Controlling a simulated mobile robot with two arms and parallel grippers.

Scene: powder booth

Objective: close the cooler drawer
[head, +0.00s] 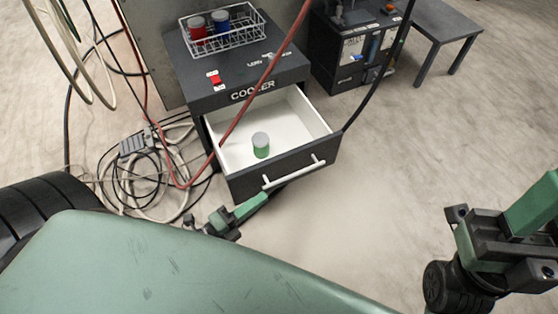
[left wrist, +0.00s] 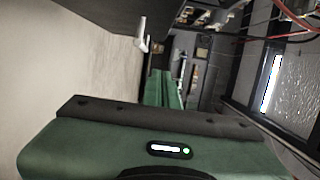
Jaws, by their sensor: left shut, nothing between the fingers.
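The black cooler (head: 240,85) stands at the top centre of the head view, with its drawer (head: 278,170) pulled well open. The drawer's inside is white and holds a green jar with a grey lid (head: 261,146). A pale bar handle (head: 294,172) crosses the drawer front; it also shows in the left wrist view (left wrist: 142,44). My left gripper (head: 277,189) is shut and empty, low in front of the drawer front, just below the handle's left end. I cannot tell whether it touches the drawer.
A wire basket (head: 236,36) with a red jar and a blue jar stands on the cooler. Tangled cables (head: 145,165) lie on the floor at left, and a red hose (head: 262,82) hangs across the cooler. A dark table (head: 440,20) stands at upper right. Floor right of the drawer is clear.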

